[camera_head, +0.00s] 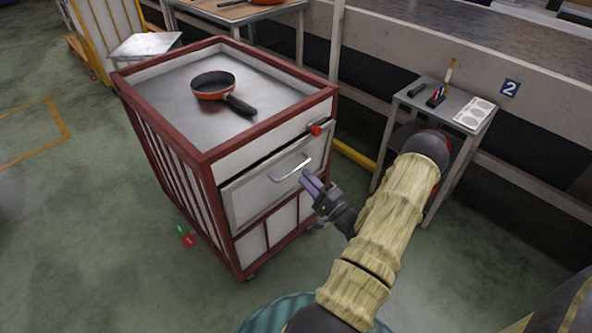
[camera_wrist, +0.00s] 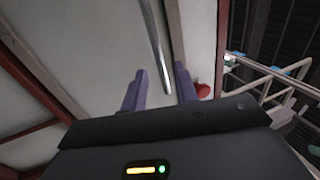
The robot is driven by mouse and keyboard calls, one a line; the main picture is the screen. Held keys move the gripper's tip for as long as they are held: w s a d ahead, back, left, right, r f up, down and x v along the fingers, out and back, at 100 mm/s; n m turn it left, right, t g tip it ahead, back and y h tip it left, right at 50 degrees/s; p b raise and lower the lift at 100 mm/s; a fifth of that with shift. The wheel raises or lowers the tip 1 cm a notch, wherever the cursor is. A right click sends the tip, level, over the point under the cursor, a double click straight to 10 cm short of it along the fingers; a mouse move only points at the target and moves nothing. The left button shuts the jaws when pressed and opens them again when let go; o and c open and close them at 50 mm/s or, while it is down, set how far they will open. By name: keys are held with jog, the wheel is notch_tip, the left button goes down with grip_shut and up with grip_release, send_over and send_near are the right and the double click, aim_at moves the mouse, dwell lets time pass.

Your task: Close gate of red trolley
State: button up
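The red trolley (camera_head: 163,134) has a red frame, white panels and a grey metal top. Its gate (camera_head: 262,191) is a pale front panel with a silver bar handle (camera_head: 293,167). A dark gap shows along the gate's upper edge, so the gate looks slightly tilted out. A red knob (camera_head: 315,130) sits above the gate's right end. My gripper (camera_head: 309,183) is in front of the gate, just below the handle's right end. In the wrist view the two purple fingers (camera_wrist: 159,90) are apart and empty, and the handle (camera_wrist: 155,45) lies ahead of the gap between them.
An orange pan (camera_head: 213,86) with a black handle lies on the trolley top. A small grey table (camera_head: 440,108) with tools and a paper stands to the right, close to my arm. A conveyor wall (camera_head: 420,60) runs behind. The green floor at left is mostly clear.

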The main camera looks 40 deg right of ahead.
aim_at(296, 168)
jog(key=x, duration=0.5)
jog(key=shift+w+b, duration=0.2)
jog(key=shift+b, duration=0.1)
grip_shut()
